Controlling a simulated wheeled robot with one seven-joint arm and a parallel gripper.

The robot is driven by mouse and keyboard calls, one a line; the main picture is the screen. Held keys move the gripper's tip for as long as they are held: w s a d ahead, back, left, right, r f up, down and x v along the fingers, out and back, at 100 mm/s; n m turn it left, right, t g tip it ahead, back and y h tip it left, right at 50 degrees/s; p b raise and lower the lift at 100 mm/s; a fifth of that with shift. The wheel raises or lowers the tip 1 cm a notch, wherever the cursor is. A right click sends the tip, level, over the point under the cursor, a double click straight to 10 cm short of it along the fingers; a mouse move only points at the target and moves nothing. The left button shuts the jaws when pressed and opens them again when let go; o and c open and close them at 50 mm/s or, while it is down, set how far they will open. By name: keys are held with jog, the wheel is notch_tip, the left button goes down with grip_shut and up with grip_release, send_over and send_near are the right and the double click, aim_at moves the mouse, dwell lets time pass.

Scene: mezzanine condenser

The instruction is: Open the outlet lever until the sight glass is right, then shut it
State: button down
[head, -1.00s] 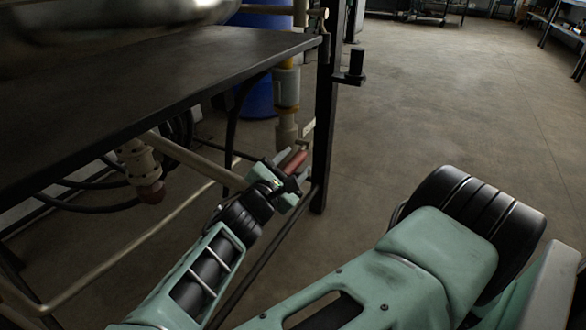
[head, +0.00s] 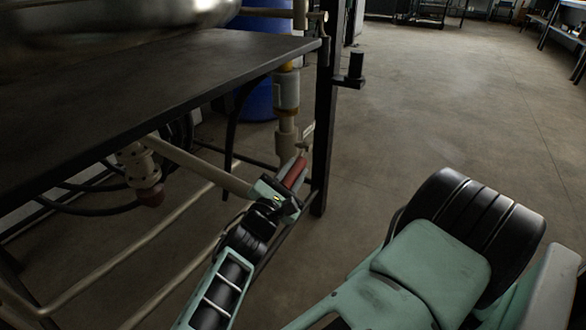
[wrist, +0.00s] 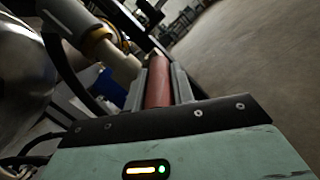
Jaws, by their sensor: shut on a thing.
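The outlet lever has a red grip (head: 293,173) and sits low by the table's front leg, under the vertical pipe. My gripper (head: 288,180) is shut on this red grip, which slants up to the right. In the wrist view the red grip (wrist: 158,84) lies lengthwise between my two grey fingers. What looks like the sight glass is a pale cylinder (head: 286,90) on the pipe above the lever, with a yellowish band at its top. Its level is too small to read. The lever's pivot is partly hidden by my gripper.
A dark table (head: 170,85) stands above and left, with a black leg (head: 325,130) close right of the lever. A blue drum (head: 262,70) stands behind. Open floor (head: 440,110) is at right.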

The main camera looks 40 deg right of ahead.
jog(key=shift+d+f+t+h, duration=0.25)
jog(key=shift+f+t+h, duration=0.15)
jog(key=shift+f+h, duration=0.55)
jog(key=c, duration=1.2)
grip_release()
jog(key=shift+r, duration=0.1)
jog(key=shift+a, duration=0.15)
jog(key=p+v, duration=0.2)
jog(key=v, duration=1.5)
jog(key=shift+a, duration=0.1)
